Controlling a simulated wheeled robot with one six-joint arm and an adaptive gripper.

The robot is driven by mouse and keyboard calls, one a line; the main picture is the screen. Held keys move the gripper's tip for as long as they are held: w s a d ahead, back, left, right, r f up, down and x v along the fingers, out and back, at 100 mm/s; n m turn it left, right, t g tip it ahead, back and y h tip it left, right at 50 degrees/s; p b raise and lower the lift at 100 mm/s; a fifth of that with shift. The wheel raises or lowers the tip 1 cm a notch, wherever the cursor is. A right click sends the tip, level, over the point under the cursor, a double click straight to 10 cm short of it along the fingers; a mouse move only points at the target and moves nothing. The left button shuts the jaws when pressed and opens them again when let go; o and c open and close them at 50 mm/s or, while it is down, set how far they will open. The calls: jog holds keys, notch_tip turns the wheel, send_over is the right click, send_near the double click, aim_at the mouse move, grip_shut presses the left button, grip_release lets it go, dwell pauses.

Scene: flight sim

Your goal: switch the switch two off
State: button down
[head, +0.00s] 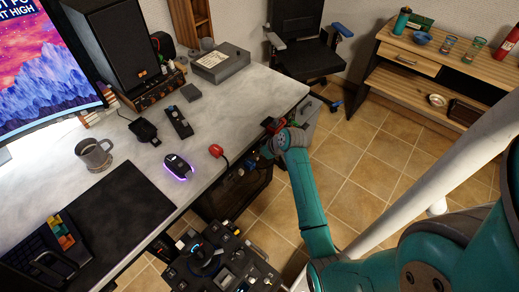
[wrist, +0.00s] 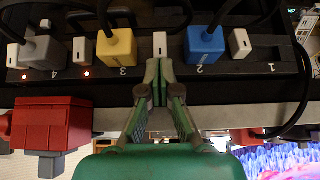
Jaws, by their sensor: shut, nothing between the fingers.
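In the wrist view a black power strip (wrist: 225,72) runs across, with sockets marked 4, 3, 2 and 1 from left to right. A blue plug (wrist: 205,45) sits above the 2, a yellow plug (wrist: 117,47) above the 3. A white rocker switch (wrist: 160,44) lies between these plugs, just left of the blue one. My gripper (wrist: 160,68) is shut and empty, its tips just below this switch. I cannot tell whether they touch it. Any light under this switch is hidden by the fingers. In the head view my gripper is at the desk's edge, mostly hidden.
Other white switches (wrist: 79,50) (wrist: 240,43) and a grey plug (wrist: 42,50) share the strip. Orange lights glow near the two left switches. A red block (wrist: 50,120) sits below left. The desk (head: 245,105) holds a mouse (head: 178,167) and mug (head: 94,154).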

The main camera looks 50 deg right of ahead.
jog(key=shift+s+f+t, duration=0.55)
jog(key=shift+f+t, duration=0.15)
jog(key=shift+f, duration=0.1)
jog(key=shift+r, duration=0.8)
